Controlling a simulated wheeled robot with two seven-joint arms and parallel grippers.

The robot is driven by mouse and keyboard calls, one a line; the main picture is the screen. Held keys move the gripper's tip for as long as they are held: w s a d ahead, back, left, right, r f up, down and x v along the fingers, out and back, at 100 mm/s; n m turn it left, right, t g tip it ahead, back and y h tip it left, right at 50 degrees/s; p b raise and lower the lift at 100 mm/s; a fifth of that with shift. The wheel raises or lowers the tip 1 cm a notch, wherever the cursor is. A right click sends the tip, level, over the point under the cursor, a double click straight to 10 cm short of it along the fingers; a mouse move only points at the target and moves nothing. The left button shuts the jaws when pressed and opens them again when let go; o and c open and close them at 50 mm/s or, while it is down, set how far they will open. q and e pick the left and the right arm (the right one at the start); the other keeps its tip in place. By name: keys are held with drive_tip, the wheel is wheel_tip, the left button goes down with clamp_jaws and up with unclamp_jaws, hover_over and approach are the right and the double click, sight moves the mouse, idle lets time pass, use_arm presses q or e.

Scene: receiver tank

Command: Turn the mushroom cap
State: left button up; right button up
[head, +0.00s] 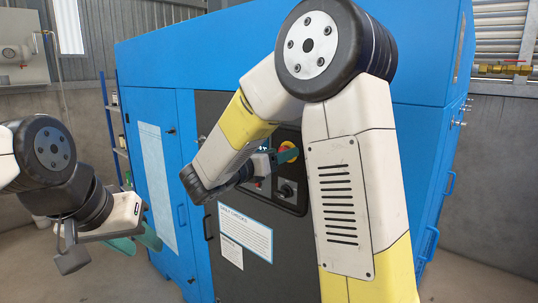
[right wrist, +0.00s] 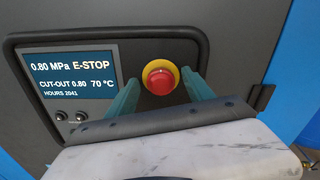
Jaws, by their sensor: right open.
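The mushroom cap (right wrist: 161,80) is a red button on a yellow ring, set in the dark control panel. In the head view the cap (head: 287,150) is partly covered by my right gripper. My right gripper (right wrist: 160,90) is open, with one teal finger left of the cap and one right of it. The fingers stand beside the cap with gaps; I see no contact. My left gripper (head: 137,242) is open and empty, away from the panel at the left of the head view.
A display (right wrist: 72,77) left of the cap reads 0.80 MPa E-STOP. A dark rotary switch (head: 287,190) sits below the cap. The blue cabinet (head: 250,60) fills the middle. A notice (head: 245,232) hangs on its dark door. Open floor lies at left.

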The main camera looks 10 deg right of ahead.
clamp_jaws()
drive_tip(key=shift+m, duration=0.3)
drive_tip(key=shift+s+d+m, duration=0.1)
drive_tip(key=shift+s+m, duration=0.05)
drive_tip(key=shift+m, duration=4.25)
